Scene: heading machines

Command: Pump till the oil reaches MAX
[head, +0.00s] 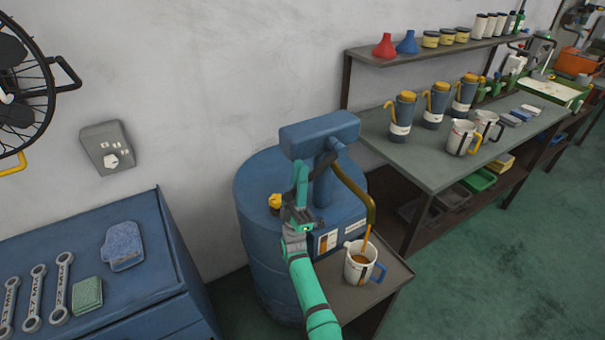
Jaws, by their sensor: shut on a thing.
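A blue oil drum (262,255) stands against the wall with a blue pump head (320,133) on top. A brown curved spout (362,193) comes down on the right of the pump. An amber oil stream (366,238) falls from it into a white measuring jug (355,272) with a blue handle. The jug stands upright on a small shelf (395,277). Oil shows inside it, but its level against any MAX mark is too small to read.
A workbench (400,150) on the right holds blue oil cans (402,118) and more white jugs (461,137). A blue cabinet (105,290) with wrenches (35,297) and a cloth (123,246) stands at left. Green floor is open at the right.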

